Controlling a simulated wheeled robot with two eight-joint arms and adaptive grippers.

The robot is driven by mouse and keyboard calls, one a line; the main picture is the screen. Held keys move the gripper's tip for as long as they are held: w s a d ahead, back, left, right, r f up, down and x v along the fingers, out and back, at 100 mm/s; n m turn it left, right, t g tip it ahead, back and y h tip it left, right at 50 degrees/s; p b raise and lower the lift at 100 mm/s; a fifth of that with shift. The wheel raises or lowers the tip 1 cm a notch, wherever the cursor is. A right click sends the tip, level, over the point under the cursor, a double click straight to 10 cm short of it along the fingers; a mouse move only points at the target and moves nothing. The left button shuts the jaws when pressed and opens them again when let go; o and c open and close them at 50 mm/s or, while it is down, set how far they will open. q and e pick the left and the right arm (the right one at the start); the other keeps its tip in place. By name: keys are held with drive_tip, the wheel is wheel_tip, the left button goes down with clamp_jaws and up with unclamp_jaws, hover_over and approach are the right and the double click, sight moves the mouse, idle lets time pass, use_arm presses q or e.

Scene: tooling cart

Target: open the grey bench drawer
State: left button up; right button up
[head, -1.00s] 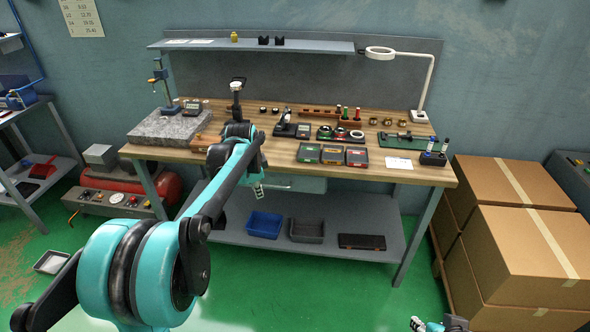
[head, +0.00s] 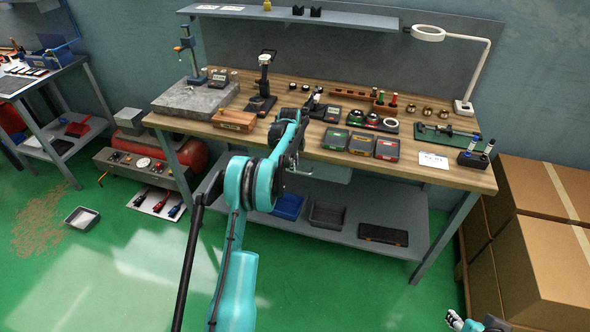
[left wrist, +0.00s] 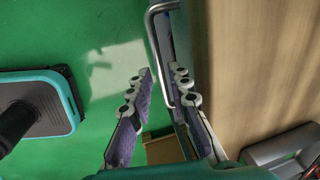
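The grey bench drawer (head: 330,174) hangs under the front of the wooden bench top. It looks closed, though my left arm covers part of it. Its grey metal bar handle (left wrist: 156,40) shows in the left wrist view. My left gripper (left wrist: 160,74) is open there, its fingers on either side of the handle's line. The handle runs between the fingertips, closer to the right finger; I cannot tell whether they touch. In the head view the arm hides these fingers. A small part of my right gripper (head: 455,320) shows at the bottom right edge.
The bench top (head: 450,176) carries a granite plate (head: 196,98), gauges and small cases. Below, a shelf (head: 345,240) holds a blue bin (head: 288,206), a grey bin (head: 327,214) and a dark case (head: 383,235). Cardboard boxes (head: 540,240) stand at the right. Green floor is clear in front.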

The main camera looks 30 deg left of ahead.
use_arm(q)
drive_tip(key=shift+w+f, duration=0.15)
drive_tip(key=shift+f, duration=0.85)
clamp_jaws()
